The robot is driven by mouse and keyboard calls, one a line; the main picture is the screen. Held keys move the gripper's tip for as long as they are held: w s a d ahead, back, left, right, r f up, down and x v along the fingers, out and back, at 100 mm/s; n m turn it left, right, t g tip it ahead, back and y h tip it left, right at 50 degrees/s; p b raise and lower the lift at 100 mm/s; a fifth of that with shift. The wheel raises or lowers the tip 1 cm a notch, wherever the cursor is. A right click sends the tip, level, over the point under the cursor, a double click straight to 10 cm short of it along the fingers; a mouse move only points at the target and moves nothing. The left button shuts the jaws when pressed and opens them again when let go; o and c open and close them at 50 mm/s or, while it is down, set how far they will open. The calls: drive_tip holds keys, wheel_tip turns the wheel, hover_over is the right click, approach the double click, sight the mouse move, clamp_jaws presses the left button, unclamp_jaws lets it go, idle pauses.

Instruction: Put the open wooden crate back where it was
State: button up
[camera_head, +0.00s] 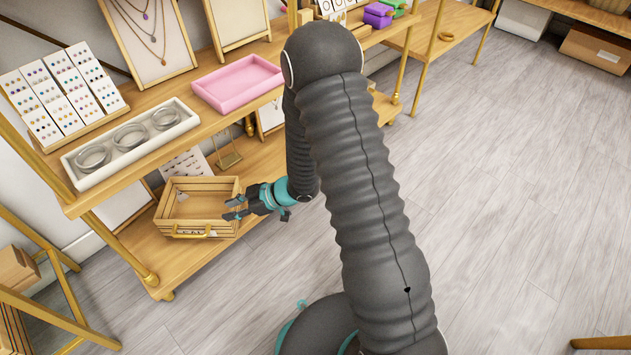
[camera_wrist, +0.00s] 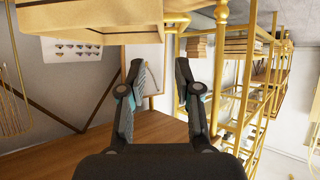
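The open wooden crate (camera_head: 172,213) stands upright on the lower shelf, toward its left end in the head view, with a brass handle on its front. It looks empty apart from a small pale item inside. My gripper (camera_head: 231,209) is at the crate's right front corner, pointing left, and overlaps that corner in the picture. I cannot tell whether it touches. In the wrist view, which is upside down, my gripper (camera_wrist: 153,75) has its fingers apart with nothing between them. Pale wood that looks like the crate (camera_wrist: 90,38) shows along the top left, beyond the fingers.
The lower shelf (camera_head: 150,250) has bare wood in front of the crate. Above it, the upper shelf carries a white tray of bracelets (camera_head: 84,180), a pink tray (camera_head: 237,82) and earring cards (camera_head: 60,95). A gold shelf post stands at the left front. The floor (camera_head: 520,170) is clear on the right.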

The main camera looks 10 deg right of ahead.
drive_tip(key=w+d+r+m+t+h, duration=0.25)
drive_tip(key=d+r+m+h, duration=0.2)
drive_tip(key=d+r, duration=0.6)
drive_tip(key=w+d+r+m+t+h, duration=0.2)
drive_tip(key=d+r+m+t+h, duration=0.15)
drive_tip(key=d+r+h, duration=0.45)
drive_tip(key=s+d+r+m, duration=0.3)
drive_tip(key=s+d+r, duration=0.35)
drive_tip(key=r, duration=0.25)
drive_tip(key=s+r+m+g, duration=0.1)
drive_tip(key=s+r+m, duration=0.1)
drive_tip(key=s, duration=0.8)
drive_tip(key=s+a+r+m+g, duration=0.1)
drive_tip(key=s+r+m+g, duration=0.1)
drive_tip(key=s, duration=0.9)
drive_tip(key=shift+g+y, duration=0.3)
drive_tip(key=shift+y, duration=0.05)
